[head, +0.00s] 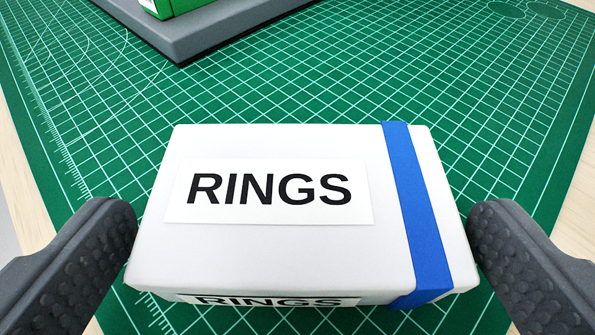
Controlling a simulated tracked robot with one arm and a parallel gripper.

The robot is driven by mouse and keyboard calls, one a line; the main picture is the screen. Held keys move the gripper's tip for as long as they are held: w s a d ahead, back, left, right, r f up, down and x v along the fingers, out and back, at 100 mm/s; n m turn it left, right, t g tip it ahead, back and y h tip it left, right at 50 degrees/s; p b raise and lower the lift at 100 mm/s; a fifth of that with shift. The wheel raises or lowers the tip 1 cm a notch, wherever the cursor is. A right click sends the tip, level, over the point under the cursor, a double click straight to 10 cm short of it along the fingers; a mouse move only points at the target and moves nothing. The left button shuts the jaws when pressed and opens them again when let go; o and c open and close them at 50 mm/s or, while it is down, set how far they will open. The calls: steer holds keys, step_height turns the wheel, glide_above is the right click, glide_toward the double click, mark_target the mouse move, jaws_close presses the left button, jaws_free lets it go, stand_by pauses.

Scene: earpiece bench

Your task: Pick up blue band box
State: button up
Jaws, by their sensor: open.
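The blue band box (290,250) is a white box with a blue band (418,215) around its right part and a label reading "RINGS" on its top. A second "RINGS" label shows on its near side. It stands on the green cutting mat. My gripper (303,230) is open, with one dark, dimpled finger on the left of the box and one on the right. The fingers lie close to the box's two ends; I cannot tell whether either one touches it.
The green cutting mat (330,85) with white grid lines covers most of the view. A dark grey tray or plate (215,35) with a green object (170,6) lies at the top left. Light wood (577,200) shows at the edges.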

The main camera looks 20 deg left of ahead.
steer(key=shift+x, duration=0.95)
steer(key=c, duration=0.9)
steer(key=shift+o, duration=0.2)
steer(key=shift+r, duration=0.15)
